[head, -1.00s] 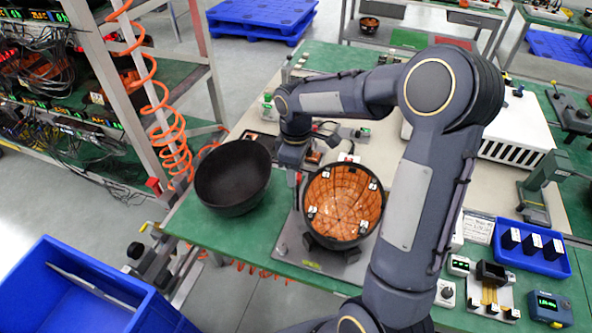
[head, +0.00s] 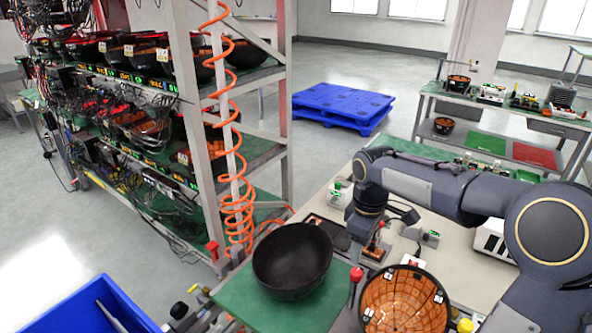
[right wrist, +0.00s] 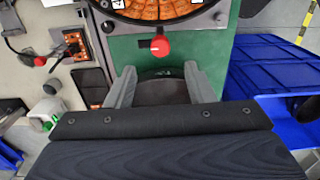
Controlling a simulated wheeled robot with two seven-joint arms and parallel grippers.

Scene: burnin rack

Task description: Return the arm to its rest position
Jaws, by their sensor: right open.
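My right arm comes in from the right in the head view. Its wrist points down, with the right gripper (head: 364,240) over the workbench, beyond and to the right of a black bowl (head: 292,262). In the right wrist view the gripper's two fingers (right wrist: 159,78) stand apart, with a dark rounded surface seen between them and nothing visibly held. An orange-lined bowl (head: 404,302) sits in a fixture at the bottom of the head view. My left gripper is out of view.
A lever with a red knob (head: 356,274) stands between the bowls, close to the right gripper. A rack (head: 283,110) with bowls and wiring stands left, with a coiled orange hose (head: 237,185) in front. A blue bin (head: 88,310) is at lower left.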

